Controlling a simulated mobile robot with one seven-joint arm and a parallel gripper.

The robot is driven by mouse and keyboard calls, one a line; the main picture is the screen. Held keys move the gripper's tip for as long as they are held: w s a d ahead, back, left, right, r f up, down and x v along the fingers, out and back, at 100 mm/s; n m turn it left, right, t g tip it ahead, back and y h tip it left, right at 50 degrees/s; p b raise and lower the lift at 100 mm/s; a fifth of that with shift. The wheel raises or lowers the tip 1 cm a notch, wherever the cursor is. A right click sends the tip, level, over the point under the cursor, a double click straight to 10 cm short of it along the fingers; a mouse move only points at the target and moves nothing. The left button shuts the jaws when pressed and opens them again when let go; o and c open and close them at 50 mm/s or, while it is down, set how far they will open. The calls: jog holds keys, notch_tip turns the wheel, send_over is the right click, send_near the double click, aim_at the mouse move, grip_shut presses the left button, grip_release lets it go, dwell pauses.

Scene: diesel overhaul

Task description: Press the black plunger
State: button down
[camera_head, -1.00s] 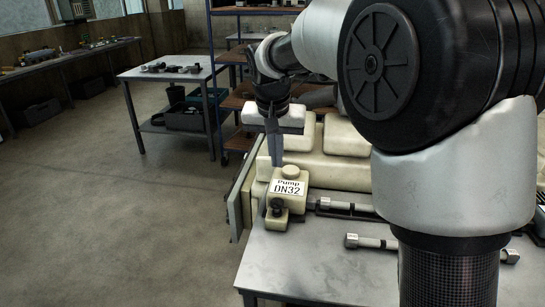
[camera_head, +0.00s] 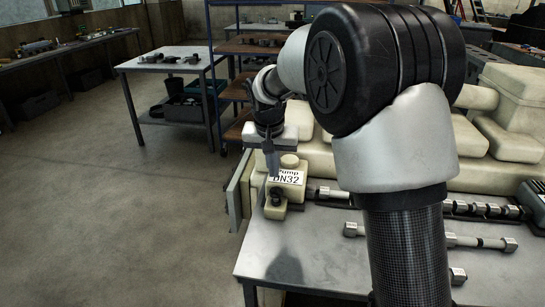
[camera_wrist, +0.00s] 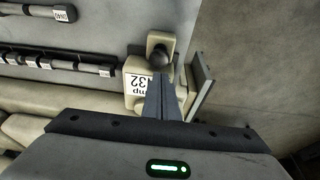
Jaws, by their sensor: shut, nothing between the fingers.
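The black plunger (camera_head: 276,199) is a small dark round knob on the low front block of the cream pump (camera_head: 290,163), which carries a white DN32 label. In the wrist view the plunger (camera_wrist: 160,55) lies just beyond my fingertips, and the pump's label (camera_wrist: 137,84) is beside the fingers on the left. My gripper (camera_head: 273,174) is shut and empty, pointing down, above the plunger and in front of the label's left edge. The fingers (camera_wrist: 161,78) hide part of the pump in the wrist view. The plunger appears apart from the fingertips; the exact gap is unclear.
The pump stands near the left end of a grey workbench (camera_head: 310,255). Metal injector-like parts (camera_head: 325,192) lie right of it, with cream engine casing behind. A plate (camera_head: 236,190) stands at its left. The bench front is clear.

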aim_at(275, 192)
jog(key=x, duration=0.2)
jog(key=s+x, duration=0.1)
jog(key=x, duration=0.2)
jog(key=shift+f, duration=0.3)
notch_tip(275, 192, down, 3)
jog(key=shift+r+b, duration=0.1)
jog(key=shift+b, duration=1)
jog(key=shift+s+r, duration=0.1)
notch_tip(275, 192, up, 5)
jog(key=p, duration=0.3)
jog(key=shift+p, duration=0.3)
jog(key=v, duration=0.9)
jog(key=shift+r, duration=0.2)
jog(key=shift+a, duration=0.1)
